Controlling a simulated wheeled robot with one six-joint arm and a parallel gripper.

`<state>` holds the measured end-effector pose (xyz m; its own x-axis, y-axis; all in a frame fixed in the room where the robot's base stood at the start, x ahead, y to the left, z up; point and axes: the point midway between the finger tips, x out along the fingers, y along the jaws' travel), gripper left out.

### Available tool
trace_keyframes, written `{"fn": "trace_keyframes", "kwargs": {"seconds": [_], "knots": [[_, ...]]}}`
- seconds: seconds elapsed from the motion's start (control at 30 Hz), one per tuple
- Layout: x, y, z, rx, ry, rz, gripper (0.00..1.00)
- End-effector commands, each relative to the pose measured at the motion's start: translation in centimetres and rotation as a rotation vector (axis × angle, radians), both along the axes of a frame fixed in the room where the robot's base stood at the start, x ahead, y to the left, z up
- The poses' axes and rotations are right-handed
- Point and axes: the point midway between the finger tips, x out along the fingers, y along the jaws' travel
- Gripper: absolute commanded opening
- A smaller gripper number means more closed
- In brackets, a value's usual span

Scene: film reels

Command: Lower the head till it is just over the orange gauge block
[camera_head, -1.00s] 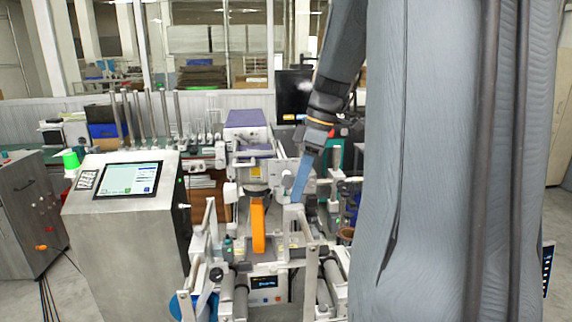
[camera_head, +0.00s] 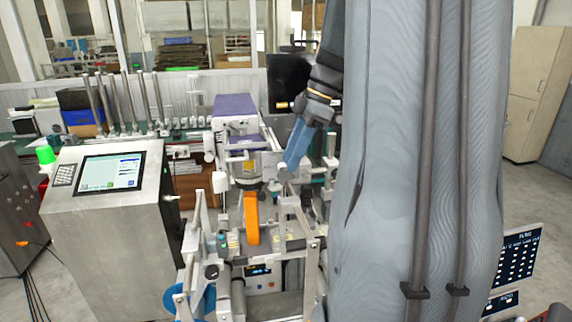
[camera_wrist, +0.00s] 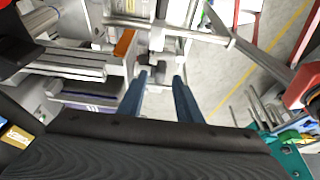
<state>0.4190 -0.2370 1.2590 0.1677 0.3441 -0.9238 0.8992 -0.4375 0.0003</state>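The orange gauge block (camera_head: 251,217) stands in the middle of the machine in the head view, a tall narrow piece. It also shows in the wrist view (camera_wrist: 124,43), left of and beyond my fingers. Above and behind it is a white unit with a purple top (camera_head: 236,105), which looks like the head; its purple part shows in the wrist view (camera_wrist: 88,102). A small gap seems to separate it from the block, but I cannot judge its height. My gripper (camera_head: 289,166) is right of the block and higher, its blue fingers apart and empty in the wrist view (camera_wrist: 160,78).
A steel console with a screen (camera_head: 108,172) stands at the left. Rollers and frame bars (camera_head: 310,265) surround the block at the front. Upright grey posts (camera_head: 130,105) stand behind the console. Open floor shows at the right. My grey arm hides much of the right side.

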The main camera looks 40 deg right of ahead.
Motion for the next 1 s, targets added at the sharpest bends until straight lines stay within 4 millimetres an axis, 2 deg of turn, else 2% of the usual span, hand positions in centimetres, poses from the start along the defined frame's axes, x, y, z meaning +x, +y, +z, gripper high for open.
{"fn": "trace_keyframes", "kwargs": {"seconds": [0.1,0.3,0.6,0.63,0.8,1.0], "knots": [[0.2,0.7,-1.5,0.003,0.003,0.001,0.32],[0.6,1.4,-3.2,0.001,0.002,0.002,0.32],[0.7,1.6,-3.6,0.0,0.0,0.003,0.32],[0.7,1.6,-3.6,0.0,0.0,0.003,0.3],[0.7,1.6,-3.6,0.001,0.001,0.004,0.01],[0.6,1.7,-3.6,0.002,0.006,0.005,0.0]]}}
